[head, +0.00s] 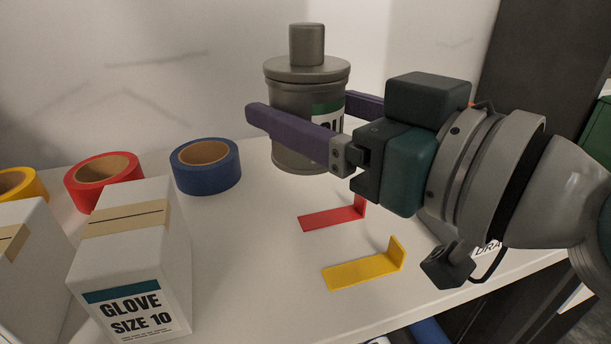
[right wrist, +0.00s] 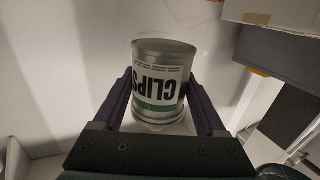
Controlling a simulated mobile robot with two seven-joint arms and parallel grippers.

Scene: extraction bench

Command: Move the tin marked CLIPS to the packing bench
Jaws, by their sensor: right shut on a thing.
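The grey metal tin (head: 290,150), with a lid and round knob, stands upright towards the back of the white bench top. I cannot tell if its base touches the surface. In the right wrist view the tin (right wrist: 162,60) shows its label CLIPS, upside down there. My right gripper (head: 302,108) comes in from the right, its purple fingers on either side of the tin. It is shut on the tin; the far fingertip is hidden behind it. The right wrist view shows both fingers (right wrist: 160,84) flanking the tin. My left gripper is out of view.
Blue (head: 204,187), red (head: 75,192) and yellow (head: 30,188) tape rolls stand left. A GLOVE SIZE 10 box (head: 135,255) is at front left beside another white box (head: 25,270). Red (head: 330,217) and yellow (head: 362,272) brackets lie below my gripper. A wall is behind.

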